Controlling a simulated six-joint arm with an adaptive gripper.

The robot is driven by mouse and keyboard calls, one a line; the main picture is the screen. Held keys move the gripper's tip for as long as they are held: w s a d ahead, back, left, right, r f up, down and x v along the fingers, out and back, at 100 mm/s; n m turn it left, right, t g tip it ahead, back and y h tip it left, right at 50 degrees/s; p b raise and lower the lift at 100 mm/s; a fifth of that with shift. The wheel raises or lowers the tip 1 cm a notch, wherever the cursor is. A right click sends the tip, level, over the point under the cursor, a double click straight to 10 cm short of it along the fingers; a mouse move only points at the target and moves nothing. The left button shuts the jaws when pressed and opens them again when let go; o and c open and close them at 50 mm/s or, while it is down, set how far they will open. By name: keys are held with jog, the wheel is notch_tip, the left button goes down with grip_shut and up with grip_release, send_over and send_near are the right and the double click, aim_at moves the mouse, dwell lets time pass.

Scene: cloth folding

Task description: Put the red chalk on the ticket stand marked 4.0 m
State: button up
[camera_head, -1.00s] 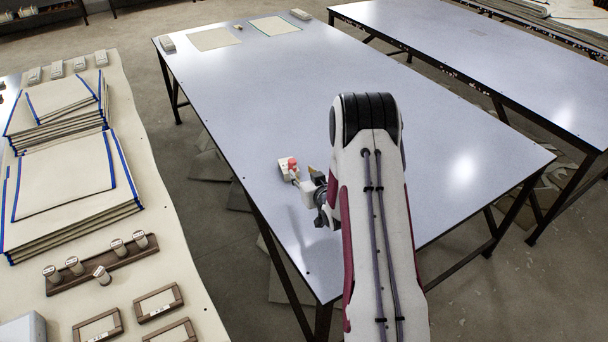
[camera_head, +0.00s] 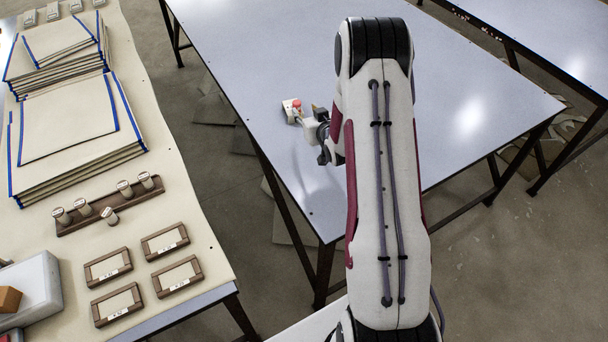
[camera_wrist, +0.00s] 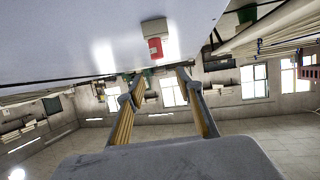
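A small red piece (camera_head: 297,104), apparently the red chalk, sits at a small whitish block (camera_head: 288,112) on the blue-grey table. In the wrist view the red piece (camera_wrist: 155,48) shows against the block (camera_wrist: 154,27), beyond my fingertips. My gripper (camera_wrist: 157,75) is open and empty, its two yellow-padded fingers spread apart. In the head view my gripper (camera_head: 313,123) is just right of the block, partly hidden by my arm. Several wooden frames with small labels, likely the ticket stands (camera_head: 165,241), lie on the left table. I cannot read their labels.
The cream left table (camera_head: 205,225) also holds a wooden rack (camera_head: 75,228) with several pale cylinders, stacked blue-edged boards (camera_head: 75,120) and a white box (camera_head: 40,290) with an orange-brown block (camera_head: 10,299). The blue-grey table (camera_head: 260,60) is mostly clear. A gap separates the tables.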

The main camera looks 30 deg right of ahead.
jog(key=s+a+r+g, duration=0.2)
jog(key=s+a+r, duration=0.4)
jog(key=r, duration=0.5)
jog(key=s+a+r+g, duration=0.2)
jog(key=s+a+r, duration=0.35)
jog(key=r, duration=0.45)
jog(key=s+a+r+g, duration=0.1)
jog(key=s+a, duration=0.3)
jog(key=s, duration=0.6)
jog(key=s+a+r+n+g+y, duration=0.1)
jog(key=s+a, duration=0.4)
jog(key=s, duration=0.5)
jog(key=s+a+r+n+g+y, duration=0.1)
jog(key=s+a+r+g, duration=0.1)
jog(key=s, duration=0.8)
jog(key=shift+s+a+r, duration=0.15)
jog(key=shift+a+r, duration=0.45)
jog(key=shift+a, duration=0.65)
